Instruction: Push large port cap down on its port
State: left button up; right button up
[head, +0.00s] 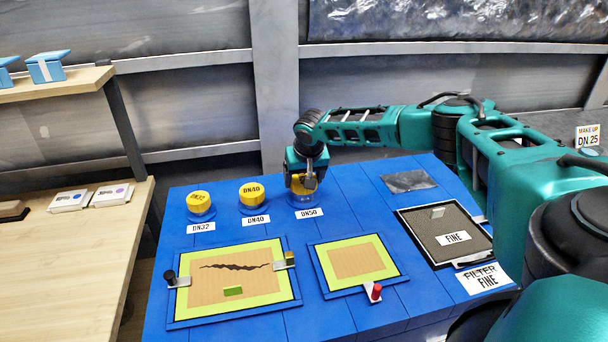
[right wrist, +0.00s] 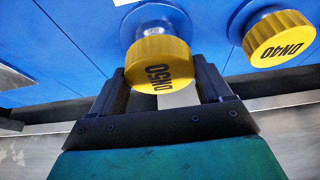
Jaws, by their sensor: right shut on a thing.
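The large port cap is yellow and marked DN50. In the right wrist view the cap (right wrist: 157,62) sits at the end of a pale metal port (right wrist: 147,20). Whether it is fully seated cannot be told. My right gripper (head: 304,186) is over the DN50 place in the head view and hides most of the cap. In the right wrist view its two dark fingers (right wrist: 165,85) are on either side of the cap, shut on it. The DN50 label (head: 309,213) lies in front. My left gripper is not in view.
Yellow DN40 (head: 251,193) and DN32 (head: 198,201) caps stand left of my gripper on the blue panel (head: 345,222). Two framed patches (head: 235,282) (head: 354,263) lie in front, one cracked. A dark FINE filter (head: 441,233) is at right. Wooden shelves (head: 60,245) stand at left.

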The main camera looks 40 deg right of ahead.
jog(key=shift+p, duration=0.45)
dwell(0.6)
dwell(0.4)
jog(key=shift+f, duration=0.75)
dwell(1.2)
jog(key=o, duration=0.9)
jog(key=shift+o, duration=0.2)
jog(key=shift+r, duration=0.1)
jog(key=p+v, duration=0.2)
jog(key=v, duration=1)
jog(key=shift+s+r, duration=0.15)
jog(key=shift+r, duration=0.15)
jog(key=shift+a, duration=0.1)
